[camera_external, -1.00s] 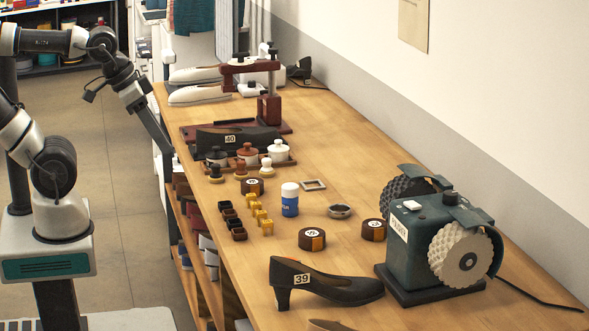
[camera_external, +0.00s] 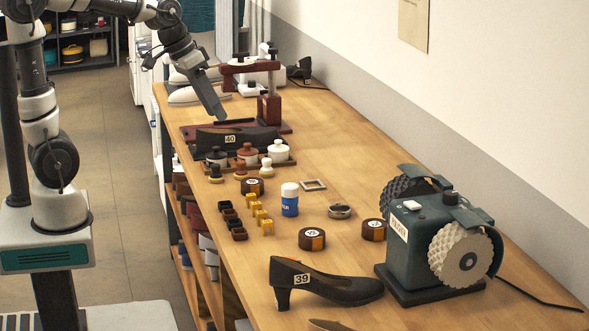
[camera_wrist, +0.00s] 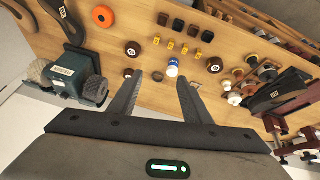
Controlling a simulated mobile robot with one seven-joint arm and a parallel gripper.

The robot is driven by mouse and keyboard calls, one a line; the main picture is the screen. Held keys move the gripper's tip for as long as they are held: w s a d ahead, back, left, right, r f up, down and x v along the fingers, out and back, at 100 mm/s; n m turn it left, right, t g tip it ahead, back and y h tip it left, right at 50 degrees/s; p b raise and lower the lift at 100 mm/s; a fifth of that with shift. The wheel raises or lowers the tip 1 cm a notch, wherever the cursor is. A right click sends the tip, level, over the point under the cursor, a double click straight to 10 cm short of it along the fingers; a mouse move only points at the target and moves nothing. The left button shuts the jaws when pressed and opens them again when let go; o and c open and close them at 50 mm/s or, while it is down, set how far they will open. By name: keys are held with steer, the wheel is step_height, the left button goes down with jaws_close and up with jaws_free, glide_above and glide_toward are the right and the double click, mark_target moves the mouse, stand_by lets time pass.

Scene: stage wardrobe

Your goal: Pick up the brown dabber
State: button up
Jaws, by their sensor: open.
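The brown dabber (camera_external: 241,171) is a small upright piece with a rounded knob. It stands on the wooden bench in front of the brown pot (camera_external: 248,152), between a dark dabber (camera_external: 215,173) and a pale one (camera_external: 266,168). My gripper (camera_external: 219,113) is in the air over the far part of the bench, beyond the pots and apart from the dabber. In the wrist view my gripper (camera_wrist: 160,82) is open, with nothing between its fingers. The dabbers and pots appear small at the right of that view; I cannot tell the brown dabber apart there.
A black shoe (camera_external: 226,140) lies behind the pots. A dark round tin (camera_external: 253,186), a blue and white bottle (camera_external: 290,200) and several small yellow blocks (camera_external: 262,218) stand nearby. The grinder (camera_external: 425,240) and a heeled shoe (camera_external: 330,284) are nearer the camera. Bare bench lies toward the wall.

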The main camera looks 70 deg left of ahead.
steer(key=w+a+f+n+y+p, duration=0.15)
steer(key=w+a, duration=0.25)
steer(key=a, duration=0.4)
steer(key=w+a+f+h, duration=0.1)
steer(key=w+a+f, duration=0.2)
steer(key=a, duration=0.6)
steer(key=n+g+y+p, duration=0.1)
steer(key=y, duration=0.1)
glide_toward(241, 162)
steer(key=shift+h, duration=0.25)
steer(key=x, duration=0.3)
steer(key=p+x, duration=0.1)
steer(key=shift+a+f, duration=0.15)
steer(key=shift+a, duration=0.2)
steer(key=shift+p+x, duration=0.5)
steer(key=shift+x, duration=2.6)
steer(key=shift+d, duration=0.1)
